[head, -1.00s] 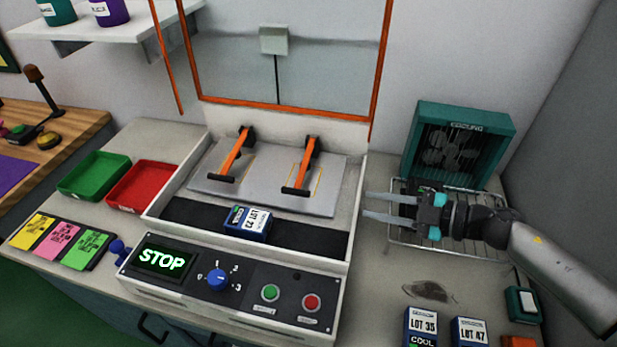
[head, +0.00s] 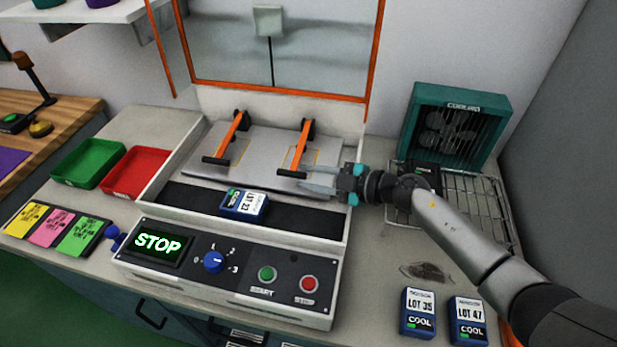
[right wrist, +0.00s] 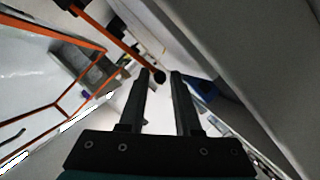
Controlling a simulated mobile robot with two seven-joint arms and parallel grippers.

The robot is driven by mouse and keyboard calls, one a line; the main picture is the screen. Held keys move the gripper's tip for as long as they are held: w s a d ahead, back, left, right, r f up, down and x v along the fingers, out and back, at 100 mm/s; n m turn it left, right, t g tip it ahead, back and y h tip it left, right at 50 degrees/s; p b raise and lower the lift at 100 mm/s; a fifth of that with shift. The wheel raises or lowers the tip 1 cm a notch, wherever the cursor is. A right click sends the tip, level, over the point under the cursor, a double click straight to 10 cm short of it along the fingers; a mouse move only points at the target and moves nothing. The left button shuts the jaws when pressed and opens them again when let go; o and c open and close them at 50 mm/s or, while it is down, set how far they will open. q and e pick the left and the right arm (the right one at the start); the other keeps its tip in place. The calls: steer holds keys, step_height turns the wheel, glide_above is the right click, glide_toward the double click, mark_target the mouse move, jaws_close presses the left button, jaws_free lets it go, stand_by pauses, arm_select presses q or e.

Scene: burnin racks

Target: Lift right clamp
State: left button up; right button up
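The right clamp (head: 297,148) is an orange lever with a black crossbar handle, lying down toward me over the grey plate (head: 262,153). The left clamp (head: 227,138) lies the same way beside it. My right gripper (head: 306,188) is just right of and slightly below the right clamp's handle in the head view, fingers pointing left, apart from each other. In the right wrist view, the open fingers (right wrist: 161,75) have nothing between them, and an orange bar with a dark end (right wrist: 130,50) shows just beyond the left fingertip. Contact cannot be told. My left gripper is out of view.
A blue LOT 23 block (head: 244,204) lies on the black strip in front of the plate. The machine's side wall (head: 350,210) runs below my right wrist. A cooling fan box (head: 455,125) stands on the right; LOT 35 (head: 418,312) and LOT 47 (head: 468,318) blocks stand front right.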

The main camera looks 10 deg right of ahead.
steer(key=shift+w+a, duration=0.15)
steer(key=shift+a, duration=0.1)
jaws_close()
stand_by(1.4)
